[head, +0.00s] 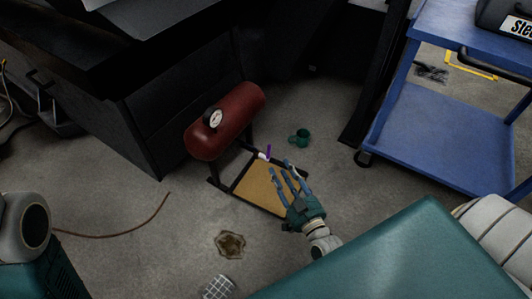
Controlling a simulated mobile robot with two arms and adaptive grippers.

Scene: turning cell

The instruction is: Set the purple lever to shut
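The purple lever (268,151) is small and stands up on a white fitting (262,156) below the red tank (225,122). The lever's exact angle is hard to read at this size. My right gripper (281,168) is just below and right of the lever in the head view. Its blue fingers are spread open, and I see nothing between them. A small gap shows between fingertips and lever. My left gripper is not in view.
A tan board in a dark frame (258,188) lies below the tank. A green object (300,137) rests on the floor behind. A black cabinet (165,120) stands left, and a blue cart (440,135) stands right. A brown cable (120,231) and stain (230,244) mark the floor.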

